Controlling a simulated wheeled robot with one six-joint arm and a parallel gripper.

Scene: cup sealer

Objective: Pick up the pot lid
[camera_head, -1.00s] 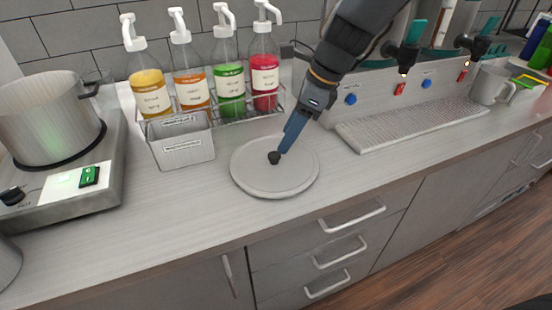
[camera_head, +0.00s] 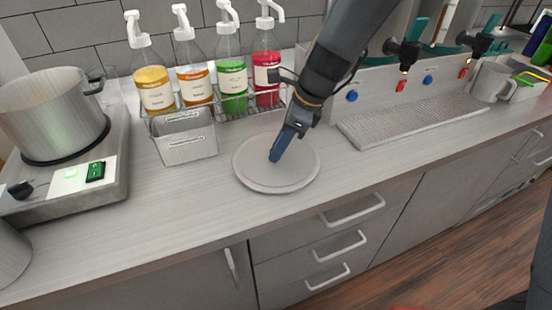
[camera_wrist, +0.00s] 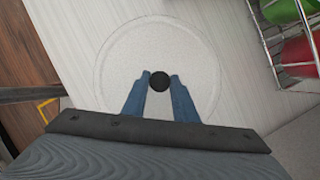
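The pot lid (camera_head: 262,180) is a flat, light grey disc lying on the counter, below the rack of bottles. In the wrist view, the lid (camera_wrist: 125,50) has a round black knob (camera_wrist: 159,82) at its middle. My gripper (camera_head: 273,158) points down at the lid's centre, and its blue fingers hide the knob in the head view. In the wrist view, my gripper (camera_wrist: 160,76) is open, with one fingertip on each side of the knob. A small gap seems to show on each side. I cannot tell how far the fingertips are above the lid.
A metal pot (camera_head: 55,115) stands on a burner at the left. A grey bin (camera_head: 186,140) and a wire rack with several syrup bottles (camera_head: 232,75) stand behind the lid. A drip tray (camera_head: 410,120) is at the right. The counter (camera_head: 190,205) in front is clear.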

